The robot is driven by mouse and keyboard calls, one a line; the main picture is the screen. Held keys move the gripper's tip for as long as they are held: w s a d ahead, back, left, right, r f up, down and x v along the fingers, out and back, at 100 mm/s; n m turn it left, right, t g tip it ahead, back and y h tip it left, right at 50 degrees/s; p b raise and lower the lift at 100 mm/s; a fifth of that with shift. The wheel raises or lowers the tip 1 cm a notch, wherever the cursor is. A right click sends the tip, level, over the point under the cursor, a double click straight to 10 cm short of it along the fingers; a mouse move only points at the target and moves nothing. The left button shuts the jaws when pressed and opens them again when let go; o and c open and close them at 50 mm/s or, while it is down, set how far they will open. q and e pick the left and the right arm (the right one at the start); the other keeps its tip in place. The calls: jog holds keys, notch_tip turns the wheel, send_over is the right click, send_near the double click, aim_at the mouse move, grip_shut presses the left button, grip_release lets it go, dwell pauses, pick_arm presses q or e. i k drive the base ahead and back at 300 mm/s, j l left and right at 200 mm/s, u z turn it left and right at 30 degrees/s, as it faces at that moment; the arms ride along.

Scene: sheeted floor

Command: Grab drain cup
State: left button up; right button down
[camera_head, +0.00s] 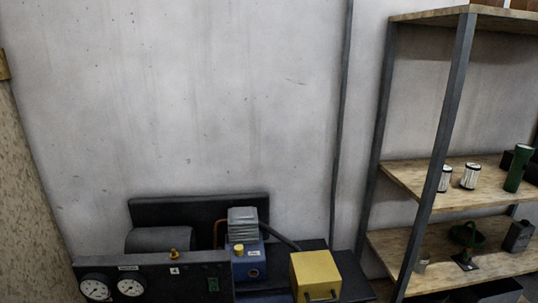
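I cannot clearly pick out the drain cup. A small pale cylindrical piece (421,264) sits on the lower shelf, partly hidden behind the rack's front post; I cannot tell what it is. Two short white and dark cylinders, a left one (445,178) and a right one (470,176), stand on the middle shelf. Neither of my grippers is in view.
A metal-framed rack with wooden shelves (405,173) stands at right. It also holds a green cylinder (518,168), a dark green item (467,235) and a grey container (520,236). A machine with gauges (96,289), a blue unit (248,264) and a yellow box (316,272) stands by the wall.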

aim_at(423, 257)
jog(key=z, duration=1.3)
jog(key=i+l, duration=0.25)
jog(key=l, duration=0.15)
jog(key=i+l+u, duration=0.15)
jog(key=i+l, duration=0.15)
jog(key=l, duration=0.1)
